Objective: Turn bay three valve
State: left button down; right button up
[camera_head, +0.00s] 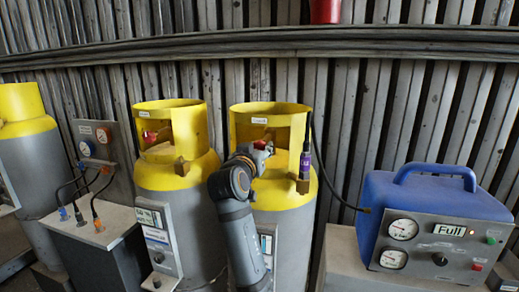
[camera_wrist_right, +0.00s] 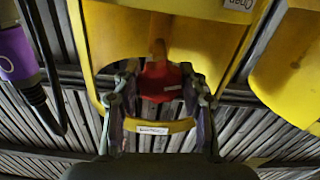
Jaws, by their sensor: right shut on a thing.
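The right of the two middle gas cylinders (camera_head: 285,220) is grey with a yellow collar and carries a red valve handle (camera_wrist_right: 162,84) inside the collar opening. My right gripper (camera_head: 256,150) reaches into this opening. In the right wrist view its two fingers (camera_wrist_right: 160,74) stand on either side of the red handle, shut on it. In the head view the gripper and arm mostly hide this handle. The cylinder to its left (camera_head: 172,205) has a similar red valve (camera_head: 149,136). I cannot read which bay is which. My left gripper is not in view.
A purple-labelled device (camera_head: 305,165) with a black hose hangs at the collar's right edge. A blue gauge unit (camera_head: 430,210) reading "Full" stands at right. A grey box with cables (camera_head: 95,235) and another cylinder (camera_head: 25,125) are at left. A ribbed wall stands behind.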

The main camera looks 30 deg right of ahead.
jog(key=shift+c, duration=0.8)
jog(key=shift+f+b, duration=0.1)
jog(key=shift+b, duration=0.2)
jog(key=m+b, duration=0.3)
jog(key=shift+f+m+b, duration=0.15)
jog(key=shift+m+b, duration=0.15)
jog(key=shift+b, duration=0.05)
jog(key=m+b, duration=0.4)
jog(key=m, duration=0.1)
jog(key=shift+m, duration=0.3)
jog(key=m+b, duration=0.4)
jog(key=m, duration=0.2)
jog(key=m+b, duration=0.2)
jog(key=m, duration=0.1)
jog(key=shift+r+m, duration=0.2)
jog(key=shift+m, duration=0.1)
pick_arm(q)
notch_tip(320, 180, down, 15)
jog(key=b, duration=0.1)
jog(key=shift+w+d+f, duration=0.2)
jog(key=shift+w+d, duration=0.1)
pick_arm(e)
jog(key=shift+r+m, duration=0.15)
jog(key=shift+m, duration=1.15)
